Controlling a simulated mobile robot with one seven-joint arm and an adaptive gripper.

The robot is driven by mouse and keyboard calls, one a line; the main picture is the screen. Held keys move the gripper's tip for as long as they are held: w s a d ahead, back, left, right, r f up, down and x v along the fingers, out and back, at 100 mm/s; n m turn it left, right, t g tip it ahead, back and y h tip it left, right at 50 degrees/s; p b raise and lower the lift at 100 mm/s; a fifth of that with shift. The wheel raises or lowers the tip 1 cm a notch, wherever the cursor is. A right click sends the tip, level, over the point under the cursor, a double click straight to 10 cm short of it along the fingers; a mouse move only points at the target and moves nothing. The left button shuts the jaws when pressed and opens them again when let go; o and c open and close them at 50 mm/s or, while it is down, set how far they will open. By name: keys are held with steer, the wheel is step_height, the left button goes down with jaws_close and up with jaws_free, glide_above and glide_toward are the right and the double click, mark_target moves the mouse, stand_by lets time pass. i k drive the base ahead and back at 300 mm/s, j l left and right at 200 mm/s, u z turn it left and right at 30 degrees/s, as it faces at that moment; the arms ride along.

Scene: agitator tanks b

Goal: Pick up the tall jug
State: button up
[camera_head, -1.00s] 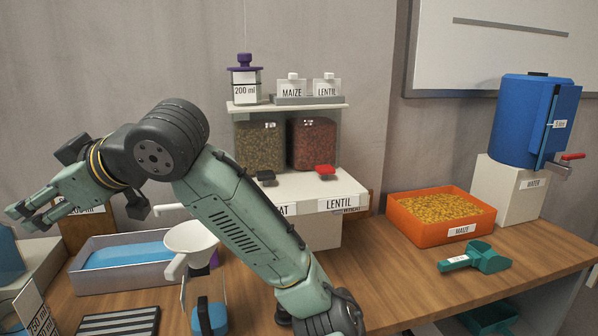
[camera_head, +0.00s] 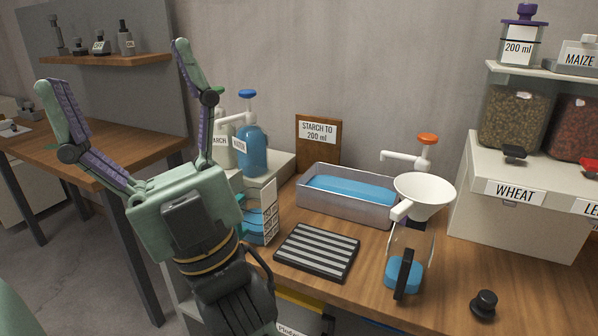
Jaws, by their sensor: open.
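A clear jug (camera_head: 262,222) with a white graduated strip and blue bands stands at the left end of the bench, partly hidden by my gripper; it looks like the tall jug. Another clear vessel with a blue base and dark handle (camera_head: 405,272) stands under a white funnel (camera_head: 424,193). My gripper (camera_head: 112,68) is wide open and empty, its fingers pointing up, in front and to the left of the graduated jug. It appears apart from the jug, though the gap is hard to judge.
A grey tray with blue contents (camera_head: 345,209), a striped mat (camera_head: 317,250) and a black knob (camera_head: 484,304) are on the bench. Pump bottles (camera_head: 252,150) stand behind the jug. Dispensers (camera_head: 513,118) stand at right. A side table (camera_head: 110,150) is at left.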

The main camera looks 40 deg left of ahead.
mark_target(251, 210)
steer(key=u, duration=1.3)
